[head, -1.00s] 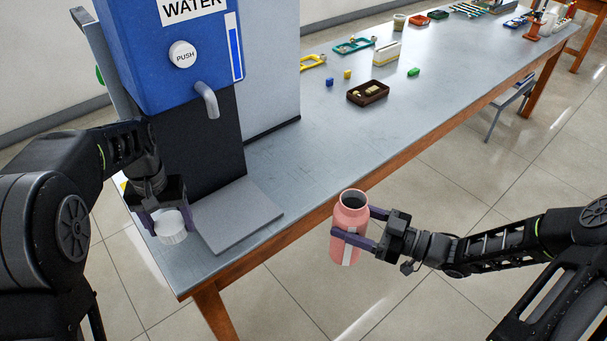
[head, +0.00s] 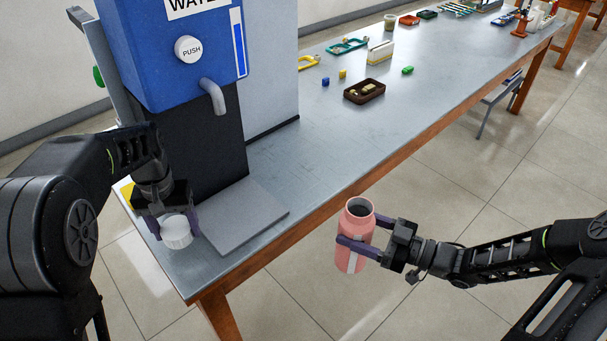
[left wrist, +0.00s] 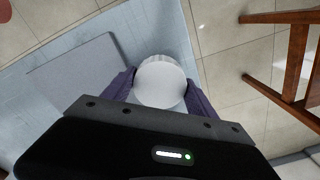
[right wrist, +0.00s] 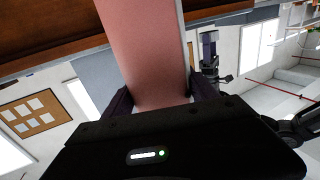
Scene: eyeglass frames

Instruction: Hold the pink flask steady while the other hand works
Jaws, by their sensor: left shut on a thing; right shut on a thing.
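The pink flask (head: 353,258) is upright with its mouth open and a pale stripe down its side. My right gripper (head: 356,244) is shut around its body and holds it in the air in front of the table's edge. The flask also fills the middle of the right wrist view (right wrist: 148,55). My left gripper (head: 175,229) is shut on a white ribbed lid (head: 177,233), at the table's near left corner. The lid also shows between the fingers in the left wrist view (left wrist: 160,82). Whether the lid touches the table is unclear.
A blue water dispenser (head: 175,60) with a push button (head: 188,49) and a spout (head: 214,97) stands at left, with a grey plate (head: 238,218) below. A brown tray (head: 364,91) and small items lie further along the table (head: 330,140). Open floor lies right of it.

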